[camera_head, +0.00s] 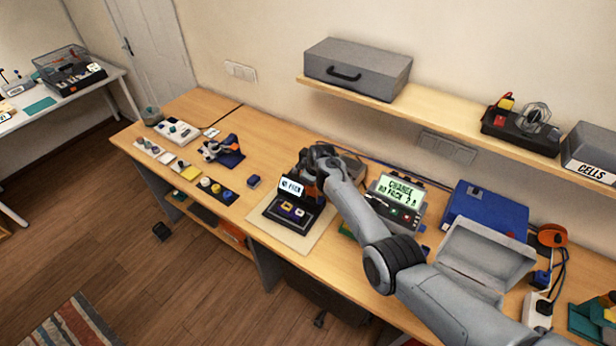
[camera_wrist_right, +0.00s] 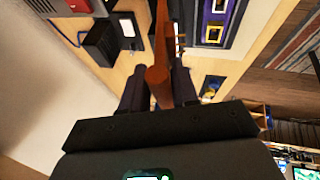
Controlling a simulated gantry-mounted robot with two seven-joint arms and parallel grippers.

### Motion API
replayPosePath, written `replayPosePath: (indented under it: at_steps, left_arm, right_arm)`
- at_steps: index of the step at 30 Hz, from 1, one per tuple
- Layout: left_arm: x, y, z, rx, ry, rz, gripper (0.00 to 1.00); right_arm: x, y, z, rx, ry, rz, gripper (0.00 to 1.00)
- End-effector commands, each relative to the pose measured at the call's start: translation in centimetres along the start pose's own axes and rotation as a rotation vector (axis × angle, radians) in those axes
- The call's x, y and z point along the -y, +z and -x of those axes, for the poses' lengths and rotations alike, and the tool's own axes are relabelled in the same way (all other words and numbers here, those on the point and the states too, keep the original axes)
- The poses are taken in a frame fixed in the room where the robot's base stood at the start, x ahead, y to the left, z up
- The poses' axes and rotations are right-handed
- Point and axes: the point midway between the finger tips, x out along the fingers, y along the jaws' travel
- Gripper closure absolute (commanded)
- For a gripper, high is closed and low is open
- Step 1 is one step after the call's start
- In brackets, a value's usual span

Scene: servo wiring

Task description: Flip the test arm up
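An orange-brown bar (camera_wrist_right: 160,45), which looks like the test arm, runs between the two dark fingers of my right gripper (camera_wrist_right: 160,92) in the right wrist view. The fingers appear to touch it on both sides. In the head view my right gripper (camera_head: 312,178) is over the back right of a dark panel (camera_head: 283,212) with a white label and yellow and purple parts. The gripper and arm hide most of the bar there, so its tilt is hard to tell. My left gripper is not in view.
A tester with a lit green screen (camera_head: 399,192) stands just right of my right arm. Farther right are a blue case (camera_head: 484,212) and an open grey box (camera_head: 484,258). A shelf (camera_head: 430,110) holding a grey case (camera_head: 358,68) overhangs the back. Small parts lie on the left bench.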

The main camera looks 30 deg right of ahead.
Motion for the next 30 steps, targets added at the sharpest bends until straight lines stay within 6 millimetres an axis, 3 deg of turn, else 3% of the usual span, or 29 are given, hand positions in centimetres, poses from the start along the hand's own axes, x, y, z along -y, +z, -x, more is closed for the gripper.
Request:
replayPosePath:
  at_steps: [14,30]
  left_arm:
    - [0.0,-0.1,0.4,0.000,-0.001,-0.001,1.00]
    - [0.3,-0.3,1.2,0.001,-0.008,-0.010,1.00]
  right_arm:
    - [-0.1,-0.1,0.9,0.000,0.001,0.000,0.70]
    - [-0.1,0.0,7.6,-0.002,0.003,0.001,0.70]
